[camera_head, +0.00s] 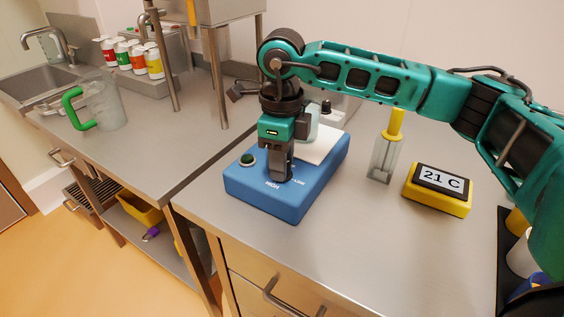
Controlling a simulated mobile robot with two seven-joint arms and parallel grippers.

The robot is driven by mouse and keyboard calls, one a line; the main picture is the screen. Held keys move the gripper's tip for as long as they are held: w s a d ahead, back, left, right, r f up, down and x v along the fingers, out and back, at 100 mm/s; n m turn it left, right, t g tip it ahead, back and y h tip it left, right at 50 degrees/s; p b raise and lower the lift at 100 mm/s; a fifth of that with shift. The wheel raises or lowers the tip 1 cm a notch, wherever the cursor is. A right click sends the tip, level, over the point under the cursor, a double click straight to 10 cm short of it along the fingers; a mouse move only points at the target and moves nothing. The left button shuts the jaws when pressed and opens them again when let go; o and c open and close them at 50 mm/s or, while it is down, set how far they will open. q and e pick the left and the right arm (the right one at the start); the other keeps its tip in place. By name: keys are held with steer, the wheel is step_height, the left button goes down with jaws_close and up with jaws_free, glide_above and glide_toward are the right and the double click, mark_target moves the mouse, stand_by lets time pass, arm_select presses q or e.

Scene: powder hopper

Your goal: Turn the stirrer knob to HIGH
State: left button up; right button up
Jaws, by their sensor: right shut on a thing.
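A blue stirrer base (262,202) with a white top plate (325,150) stands on the steel counter. White lettering and a dark green round button (247,159) show on its sloped front. My right gripper (280,172) points down at the front panel of the stirrer, its fingers shut on the stirrer knob. The knob is hidden by the fingers, so its pointer and setting cannot be read. A clear vessel on the plate is partly hidden behind my right gripper. My left gripper is not in view.
A yellow thermometer box (437,200) reading 21 C and a clear bottle with a yellow top (384,160) stand right of the stirrer. A jug with a green handle (103,105) and several capped jars (137,62) stand on the left counter.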

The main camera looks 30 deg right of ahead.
steer(key=m, duration=0.3)
steer(key=shift+m+b, duration=0.35)
steer(key=shift+m, duration=0.05)
steer(key=m, duration=0.3)
steer(key=shift+m, duration=0.3)
steer(key=m, duration=0.3)
steer(key=shift+m, duration=0.4)
steer(key=m, duration=0.4)
steer(key=shift+r, duration=0.1)
steer(key=m, duration=0.4)
steer(key=shift+p, duration=0.35)
steer(key=m, duration=0.3)
steer(key=shift+m+p, duration=0.4)
steer(key=m+p, duration=0.1)
steer(key=m, duration=0.3)
steer(key=shift+w+m+p, duration=0.1)
steer(key=shift+m+p, duration=0.4)
steer(key=shift+m, duration=1.1)
